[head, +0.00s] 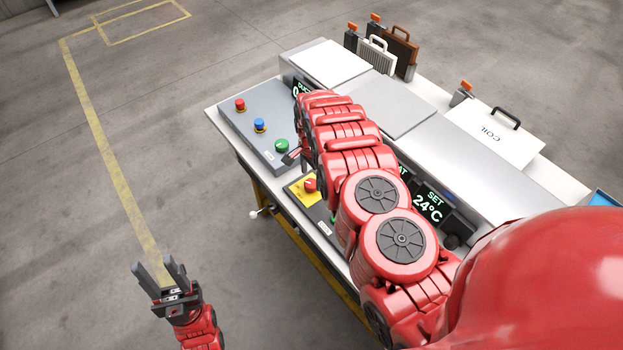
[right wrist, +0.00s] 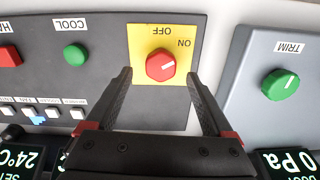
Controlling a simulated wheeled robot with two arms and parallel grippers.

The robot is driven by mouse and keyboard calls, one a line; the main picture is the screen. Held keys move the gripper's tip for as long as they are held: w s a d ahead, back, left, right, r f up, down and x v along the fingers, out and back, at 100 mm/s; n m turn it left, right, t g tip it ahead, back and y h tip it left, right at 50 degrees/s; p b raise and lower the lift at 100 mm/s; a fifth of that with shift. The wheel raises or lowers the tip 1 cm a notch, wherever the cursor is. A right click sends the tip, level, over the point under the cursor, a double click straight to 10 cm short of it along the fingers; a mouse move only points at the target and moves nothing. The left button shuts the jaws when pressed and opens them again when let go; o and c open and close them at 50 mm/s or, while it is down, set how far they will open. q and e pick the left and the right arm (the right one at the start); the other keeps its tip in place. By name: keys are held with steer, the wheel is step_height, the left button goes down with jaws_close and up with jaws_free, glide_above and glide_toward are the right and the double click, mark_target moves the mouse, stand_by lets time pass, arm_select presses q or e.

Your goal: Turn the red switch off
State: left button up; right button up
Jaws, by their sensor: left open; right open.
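The red switch (right wrist: 160,66) is a round knob on a yellow plate (right wrist: 139,38) marked OFF and ON, upside down in the right wrist view. Its white line points right and slightly up, on the ON side. My right gripper (right wrist: 158,77) is open, its fingers on either side of the knob and apart from it. In the head view the red switch (head: 310,185) shows beside my right arm, which hides much of the panel. My left gripper (head: 160,274) is open and empty, out over the floor left of the table.
A green TRIM knob (right wrist: 281,84) is on the grey panel to the right. A green COOL button (right wrist: 75,54) and a red button (right wrist: 8,56) are to the left. Grey boxes (head: 394,105) and cases (head: 400,46) stand behind on the table.

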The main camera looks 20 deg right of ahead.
mark_target(311, 183)
steer(key=shift+w+d+f, duration=0.1)
steer(key=shift+d+f, duration=0.05)
steer(key=shift+f, duration=1.4)
steer(key=c, duration=1.4)
steer(key=shift+o, duration=0.2)
